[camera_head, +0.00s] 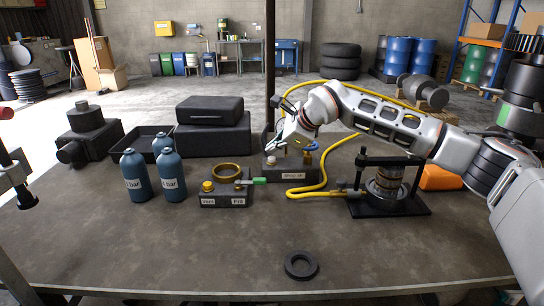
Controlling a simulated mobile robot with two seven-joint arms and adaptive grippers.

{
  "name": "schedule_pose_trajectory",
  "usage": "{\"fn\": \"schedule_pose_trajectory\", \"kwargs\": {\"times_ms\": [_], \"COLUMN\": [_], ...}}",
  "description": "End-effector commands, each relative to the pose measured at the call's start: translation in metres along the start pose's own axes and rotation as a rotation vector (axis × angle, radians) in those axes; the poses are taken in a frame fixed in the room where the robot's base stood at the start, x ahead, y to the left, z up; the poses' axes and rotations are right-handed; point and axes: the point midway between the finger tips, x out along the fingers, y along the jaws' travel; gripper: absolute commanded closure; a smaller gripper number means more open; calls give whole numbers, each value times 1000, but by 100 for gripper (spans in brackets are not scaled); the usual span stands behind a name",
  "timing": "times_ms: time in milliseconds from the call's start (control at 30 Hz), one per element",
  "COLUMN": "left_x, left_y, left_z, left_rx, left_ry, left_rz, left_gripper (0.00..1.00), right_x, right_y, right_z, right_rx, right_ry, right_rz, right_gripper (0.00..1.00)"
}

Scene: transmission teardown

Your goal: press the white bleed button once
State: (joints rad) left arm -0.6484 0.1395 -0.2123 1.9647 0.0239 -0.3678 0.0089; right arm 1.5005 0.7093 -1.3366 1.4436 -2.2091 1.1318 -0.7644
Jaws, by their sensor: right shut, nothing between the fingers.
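A pale, whitish round button (271,160) sits on the left part of the dark block labelled "Shop air" (293,176) at the back middle of the bench. My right gripper (273,146) reaches in from the right and is shut and empty, just above this button. I cannot tell whether its fingertips touch the button. The gripper and wrist hide part of the block's top. My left gripper (22,190) is only partly in view at the left edge, far from the block; its jaw state is unclear.
A yellow hose (335,150) runs to a black press frame (388,208). A black ring (300,265) lies in front; the front bench (200,250) is mostly clear.

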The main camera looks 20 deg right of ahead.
Motion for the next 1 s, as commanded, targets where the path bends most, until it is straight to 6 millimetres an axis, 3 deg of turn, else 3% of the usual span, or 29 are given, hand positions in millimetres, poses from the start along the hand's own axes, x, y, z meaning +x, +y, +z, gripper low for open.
{"fn": "schedule_pose_trajectory", "kwargs": {"times_ms": [367, 1000], "left_x": [-1, -18], "left_y": [0, -7], "left_z": [-2, -37], "left_rx": [1, 4], "left_ry": [0, 19], "left_rz": [0, -5], "left_gripper": [39, 39], "right_x": [-3, -35], "right_y": [-2, -26], "right_z": [2, 26], "right_rx": [0, 0], "right_ry": [-1, 0], "right_rz": [0, 0], "right_gripper": [100, 100]}}
